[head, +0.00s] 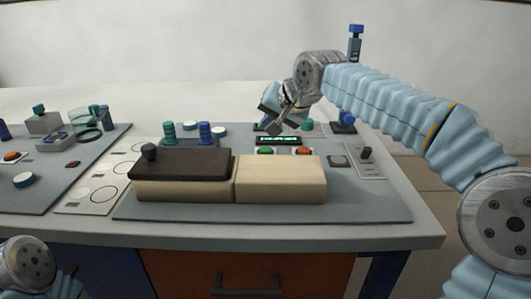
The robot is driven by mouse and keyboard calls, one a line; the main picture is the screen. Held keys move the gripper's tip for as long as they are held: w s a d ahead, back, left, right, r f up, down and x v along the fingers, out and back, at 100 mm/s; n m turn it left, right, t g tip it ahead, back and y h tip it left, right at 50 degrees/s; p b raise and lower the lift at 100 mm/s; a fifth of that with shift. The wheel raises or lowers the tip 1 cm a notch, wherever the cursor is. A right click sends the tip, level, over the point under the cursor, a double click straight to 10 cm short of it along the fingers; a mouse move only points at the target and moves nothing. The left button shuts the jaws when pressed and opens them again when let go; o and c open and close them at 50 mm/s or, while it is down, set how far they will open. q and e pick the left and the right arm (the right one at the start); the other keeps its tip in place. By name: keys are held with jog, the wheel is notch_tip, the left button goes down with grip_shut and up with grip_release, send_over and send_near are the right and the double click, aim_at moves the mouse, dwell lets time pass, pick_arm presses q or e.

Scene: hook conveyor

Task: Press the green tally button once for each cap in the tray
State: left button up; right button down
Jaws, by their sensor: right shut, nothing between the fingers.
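The green button (266,150) sits on the grey panel, left of a red button (303,151) and in front of a small lit display (278,140) whose digits are too small to read. My right gripper (273,127) is shut and empty, pointing down above and just behind the display, apart from the green button. A long box with a dark brown lid (183,162) on its left part and a beige right part (280,178) stands in front of the buttons. I cannot tell which thing is the tray, or see caps inside the box. My left gripper is out of view.
Green and blue posts (205,132) stand behind the lidded box. A small lever (366,152) is at the right. Another panel at the left holds a red button (12,156) and a blue-and-white cap-like disc (24,180). A drawer handle (247,285) is below the table edge.

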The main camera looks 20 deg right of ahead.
aim_at(268, 150)
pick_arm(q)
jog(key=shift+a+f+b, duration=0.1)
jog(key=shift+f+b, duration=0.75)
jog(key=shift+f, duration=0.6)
pick_arm(e)
jog(key=shift+f, duration=1.7)
pick_arm(q)
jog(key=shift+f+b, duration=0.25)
jog(key=shift+b, duration=0.05)
pick_arm(e)
jog(key=shift+f, duration=0.4)
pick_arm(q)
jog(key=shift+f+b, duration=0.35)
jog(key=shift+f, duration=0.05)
pick_arm(e)
jog(key=shift+f, duration=0.45)
pick_arm(q)
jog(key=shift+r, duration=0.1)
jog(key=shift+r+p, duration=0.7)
jog(key=shift+p, duration=0.1)
pick_arm(e)
jog(key=shift+r, duration=0.85)
